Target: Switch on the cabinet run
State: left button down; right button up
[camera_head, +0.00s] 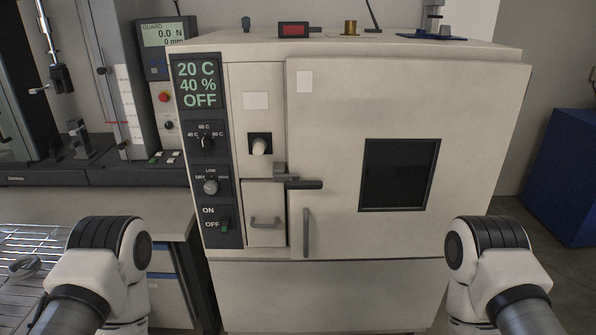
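The cream cabinet (350,295) stands straight ahead. Its display (199,84) reads 20 C, 40 % and OFF. Below it are a temperature knob (206,143) marked 40, 60 and 80 C, and a humidity knob (211,187) with DRY and LOW among its marks. My two arms enter at the lower left and lower right; neither gripper is visible.
A test machine with a GUARD display (165,33) and a red button (164,97) stands left. A wire rack (30,245) lies lower left. A red-topped box (293,30) and brass weight (350,27) sit on the cabinet. A blue block (565,180) is right.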

aim_at(225, 221)
jog(key=j+z, duration=0.7)
jog(key=j, duration=0.15)
jog(key=j+z, duration=0.35)
